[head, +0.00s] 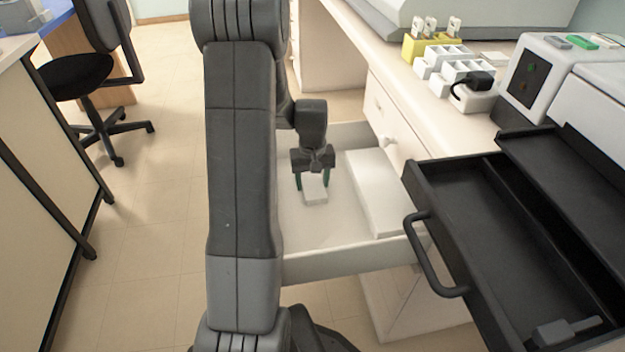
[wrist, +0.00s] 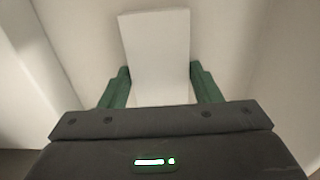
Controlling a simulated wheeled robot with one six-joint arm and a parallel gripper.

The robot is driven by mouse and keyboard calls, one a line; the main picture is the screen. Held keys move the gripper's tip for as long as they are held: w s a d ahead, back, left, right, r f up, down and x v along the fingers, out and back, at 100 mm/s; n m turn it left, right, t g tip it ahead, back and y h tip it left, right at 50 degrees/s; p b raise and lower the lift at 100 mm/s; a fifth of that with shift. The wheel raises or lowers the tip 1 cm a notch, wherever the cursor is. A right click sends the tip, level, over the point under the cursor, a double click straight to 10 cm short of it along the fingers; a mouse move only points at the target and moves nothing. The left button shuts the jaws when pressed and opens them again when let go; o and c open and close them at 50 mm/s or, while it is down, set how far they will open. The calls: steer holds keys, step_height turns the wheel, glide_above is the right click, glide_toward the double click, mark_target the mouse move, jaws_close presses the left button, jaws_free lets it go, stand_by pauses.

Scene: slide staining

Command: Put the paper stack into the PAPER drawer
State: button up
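The paper stack (head: 315,191) is a small white block, low inside an open white drawer (head: 340,263) in the head view. My gripper (head: 313,184) reaches down into this drawer with one green finger on each side of the stack. In the wrist view, the paper stack (wrist: 157,48) sits between the green fingertips of my gripper (wrist: 160,82), with no clear gap on either side, so it looks shut on the stack. I cannot tell if the stack touches the drawer floor. No drawer label is readable.
A larger white block (head: 376,192) lies in the drawer, right of my gripper. A black tray (head: 480,225) with a handle stands at right. The counter holds a yellow rack (head: 430,47), white racks (head: 455,68) and a grey machine (head: 540,80). A chair (head: 85,75) stands at left.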

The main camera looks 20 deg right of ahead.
mark_target(313, 182)
steer(key=o, duration=0.3)
step_height(313, 182, up, 12)
steer(key=p, duration=0.3)
steer(key=shift+r, duration=0.15)
